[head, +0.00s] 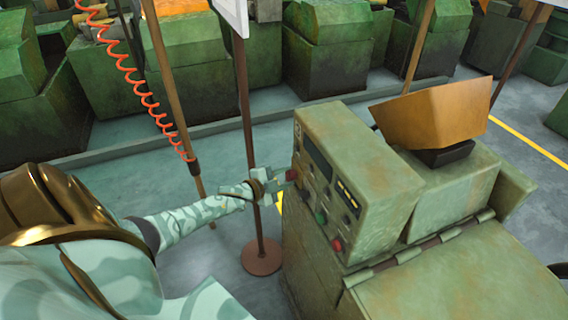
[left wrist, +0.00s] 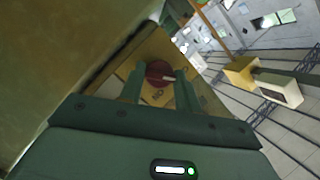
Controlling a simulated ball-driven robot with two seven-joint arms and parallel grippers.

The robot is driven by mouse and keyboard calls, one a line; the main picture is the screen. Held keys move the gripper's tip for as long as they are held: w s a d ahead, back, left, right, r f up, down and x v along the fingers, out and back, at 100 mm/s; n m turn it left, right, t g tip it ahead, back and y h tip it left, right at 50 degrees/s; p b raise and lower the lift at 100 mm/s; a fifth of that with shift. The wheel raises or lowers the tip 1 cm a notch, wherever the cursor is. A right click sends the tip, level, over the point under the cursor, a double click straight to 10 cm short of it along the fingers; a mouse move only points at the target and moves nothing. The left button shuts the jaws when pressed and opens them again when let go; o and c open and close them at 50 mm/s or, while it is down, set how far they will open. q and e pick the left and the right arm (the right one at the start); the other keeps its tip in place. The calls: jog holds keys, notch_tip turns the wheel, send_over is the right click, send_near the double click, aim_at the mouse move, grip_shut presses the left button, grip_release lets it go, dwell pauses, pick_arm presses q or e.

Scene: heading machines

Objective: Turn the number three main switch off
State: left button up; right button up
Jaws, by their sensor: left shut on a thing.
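The main switch is a round red knob (left wrist: 159,72) with a pale pointer mark, on the yellowish face of the green machine (head: 360,170). It also shows in the head view (head: 291,174) at the left edge of the control panel. My left gripper (head: 279,183) reaches it from the left. In the left wrist view its two fingers (left wrist: 160,86) stand on either side of the knob and are shut on it. Lettering on the plate, seemingly ON, shows upside down below the knob. The number tag at the panel's top corner is too small to read surely. My right gripper is out of view.
Other panel buttons, green (head: 321,217) and red (head: 337,245), sit close below the switch. A brown post on a round base (head: 262,257) stands by my left forearm. A coiled orange hose (head: 137,84) hangs behind. An orange hopper (head: 432,112) tops the machine.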

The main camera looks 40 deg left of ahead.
pick_arm(q)
jog(key=shift+n+g+p, duration=0.3)
jog(key=shift+n+p, duration=0.3)
jog(key=shift+n, duration=0.2)
jog(key=o, duration=1)
jog(key=v, duration=0.5)
jog(key=p+v, duration=0.1)
jog(key=v, duration=0.5)
jog(key=p+v, duration=0.1)
jog(key=v, duration=0.4)
jog(key=shift+s+a, duration=0.1)
jog(key=shift+a, duration=0.25)
